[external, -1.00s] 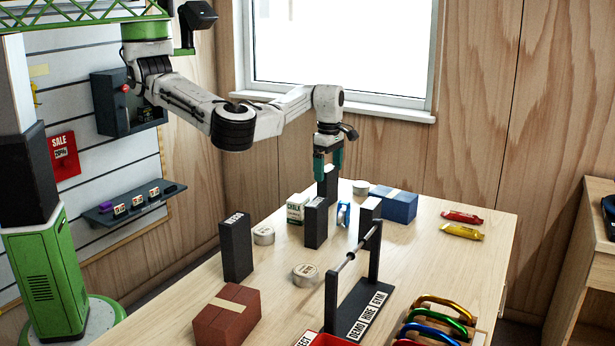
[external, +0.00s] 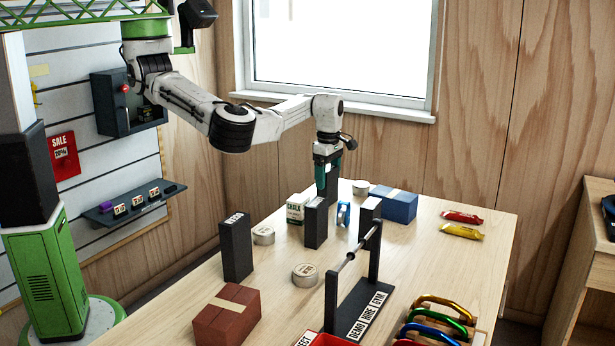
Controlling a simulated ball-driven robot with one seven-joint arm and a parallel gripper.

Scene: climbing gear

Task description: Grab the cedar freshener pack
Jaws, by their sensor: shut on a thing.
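I cannot pick out the cedar freshener pack by label or shape in the external view. My gripper (external: 321,192) points down among the dark upright blocks at the far part of the table. Its fingertips are at the top of the front dark block (external: 316,226), or just behind it. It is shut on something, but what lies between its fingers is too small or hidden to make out. Another dark block stands partly hidden behind the gripper.
A white-and-green chalk box (external: 297,208) stands left of the front block, and a small blue item (external: 343,213) right of it. A blue box (external: 393,204), round tins, a red box (external: 226,316) and a dark bar stand (external: 361,310) surround the area. Red (external: 462,217) and yellow packets lie right.

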